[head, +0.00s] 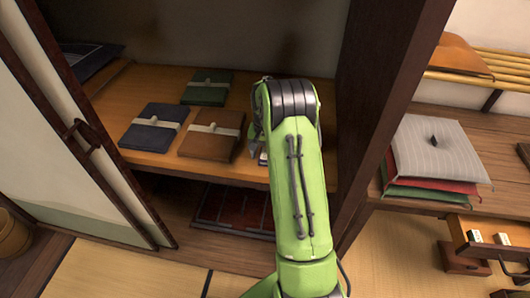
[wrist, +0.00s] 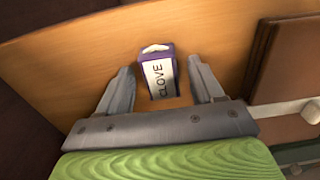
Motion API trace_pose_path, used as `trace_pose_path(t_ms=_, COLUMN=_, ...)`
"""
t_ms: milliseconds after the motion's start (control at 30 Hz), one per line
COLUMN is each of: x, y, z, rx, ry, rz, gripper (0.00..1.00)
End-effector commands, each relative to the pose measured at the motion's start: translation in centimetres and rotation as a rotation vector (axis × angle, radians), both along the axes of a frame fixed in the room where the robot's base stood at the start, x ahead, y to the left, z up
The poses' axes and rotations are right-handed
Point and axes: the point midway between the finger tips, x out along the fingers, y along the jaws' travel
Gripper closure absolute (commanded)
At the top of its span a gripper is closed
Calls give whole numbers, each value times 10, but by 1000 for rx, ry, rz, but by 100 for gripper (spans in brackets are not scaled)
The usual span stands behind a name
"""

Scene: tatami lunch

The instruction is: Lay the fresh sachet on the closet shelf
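A small purple sachet (wrist: 157,72) with a white label reading CLOVE lies on the wooden closet shelf (wrist: 95,55) in the wrist view. My gripper (wrist: 160,66) is open around it, one finger on each side, with a gap on both sides. In the head view my gripper (head: 257,143) is at the right part of the shelf (head: 150,87), mostly hidden by my green arm. Only a small pale bit of the sachet (head: 263,158) shows there.
Folded bundles, brown (head: 211,134), dark blue (head: 152,127) and green (head: 207,87), lie on the shelf left of my gripper. A dark upright post (head: 375,100) stands close on the right. A sliding door (head: 60,130) is at left.

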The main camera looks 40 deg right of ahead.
Motion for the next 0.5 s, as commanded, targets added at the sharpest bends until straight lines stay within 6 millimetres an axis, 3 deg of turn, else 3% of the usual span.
trace_pose_path(t_ms=167, x=0, y=0, z=2, rx=-1, ry=-1, rz=0, gripper=33)
trace_pose_path(t_ms=267, x=1, y=0, z=15, rx=-2, ry=-3, rz=0, gripper=33)
trace_pose_path(t_ms=500, x=1, y=-1, z=80, rx=-3, ry=-5, rz=0, gripper=33)
